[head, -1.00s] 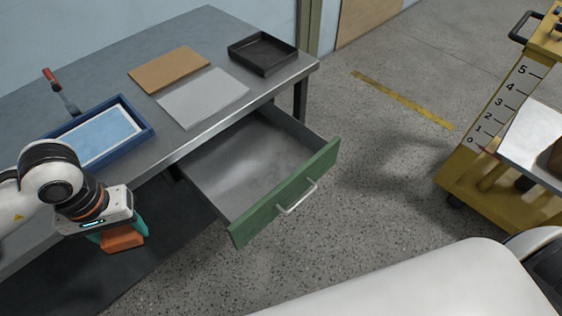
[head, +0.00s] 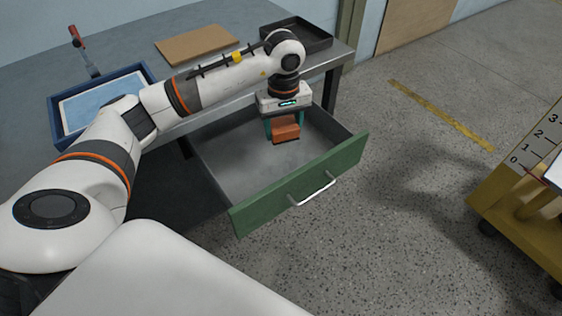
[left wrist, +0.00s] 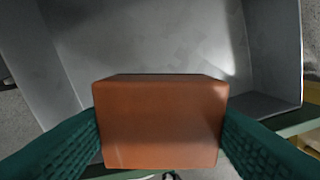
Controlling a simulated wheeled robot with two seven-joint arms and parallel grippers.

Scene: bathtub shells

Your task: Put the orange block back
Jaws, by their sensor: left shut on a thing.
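The orange block (head: 286,133) is held between the green fingers of my left gripper (head: 284,126). The block hangs over the inside of the open drawer (head: 245,165), towards its back right part. In the left wrist view the block (left wrist: 160,122) fills the lower middle, with a green finger on each side and the bare grey drawer floor (left wrist: 150,40) beyond it. I cannot tell whether the block touches the drawer floor. The drawer has a green front with a pale handle (head: 313,194). My right gripper is not in view.
On the grey workbench are a blue-framed tray (head: 60,128), a brown board (head: 197,45), a black tray (head: 308,36) and a red-handled tool (head: 78,42). A yellow cart (head: 515,195) stands at the right. The floor between is clear.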

